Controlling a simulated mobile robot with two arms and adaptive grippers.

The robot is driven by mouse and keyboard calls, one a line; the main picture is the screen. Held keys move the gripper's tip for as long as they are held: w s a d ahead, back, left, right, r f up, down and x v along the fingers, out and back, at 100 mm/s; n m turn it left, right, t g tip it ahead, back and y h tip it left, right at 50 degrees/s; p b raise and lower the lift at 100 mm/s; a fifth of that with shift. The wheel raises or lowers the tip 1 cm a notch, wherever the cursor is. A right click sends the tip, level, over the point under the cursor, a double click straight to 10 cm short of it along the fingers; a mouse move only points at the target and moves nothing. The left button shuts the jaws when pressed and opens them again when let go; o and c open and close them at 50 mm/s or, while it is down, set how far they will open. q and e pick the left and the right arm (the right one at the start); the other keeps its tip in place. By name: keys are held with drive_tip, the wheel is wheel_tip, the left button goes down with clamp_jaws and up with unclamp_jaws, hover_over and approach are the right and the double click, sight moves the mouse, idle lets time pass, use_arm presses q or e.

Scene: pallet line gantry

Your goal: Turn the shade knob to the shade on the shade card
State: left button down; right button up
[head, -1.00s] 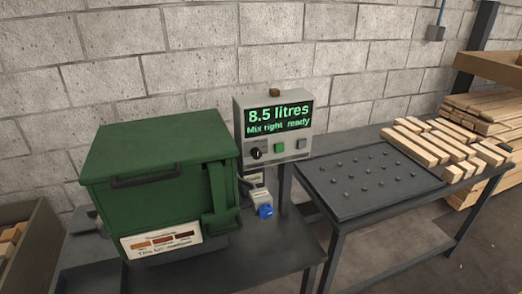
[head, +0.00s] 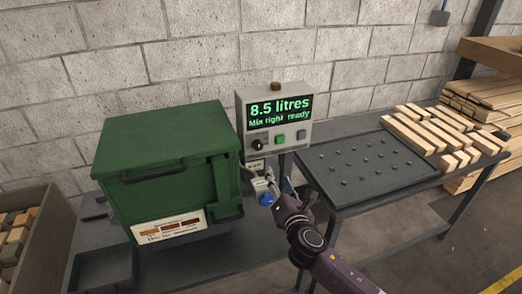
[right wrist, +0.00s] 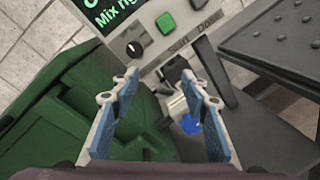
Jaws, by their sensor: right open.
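A black knob with a white mark (head: 258,145) is on the lower left of the grey control panel (head: 304,132). It also shows in the right wrist view (right wrist: 134,48), beyond the left fingertip. A white card with three brown-orange swatches (head: 168,227) is on the green box's front; its small print is unreadable. My right gripper (head: 272,178) is below the panel, near a blue knob (head: 266,199). In the right wrist view its blue-padded fingers (right wrist: 160,88) are apart with nothing gripped. My left gripper is out of view.
The panel screen reads "8.5 litres, Mix right ready". A green button (head: 280,140) and a grey button sit right of the knob. The green box (head: 168,150) stands close left. A dark studded table (head: 350,205) with wooden bars is to the right.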

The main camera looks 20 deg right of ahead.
sight(259, 147)
drive_tip(key=shift+w+a+r+n+t+y, duration=0.25)
drive_tip(key=shift+w+r+n+y, duration=0.2)
drive_tip(key=shift+w+n, duration=1.15)
drive_tip(key=shift+w+a+r+n+t+y, duration=0.15)
drive_tip(key=shift+w+a+r+n+y, duration=0.45)
drive_tip(key=shift+w, duration=1.75)
drive_tip(key=shift+w+a+r+n+t+y, duration=0.15)
drive_tip(key=shift+w+r+n+t, duration=0.1)
drive_tip(key=shift+w+n, duration=1.45)
drive_tip(key=shift+w+m, duration=0.3)
clamp_jaws()
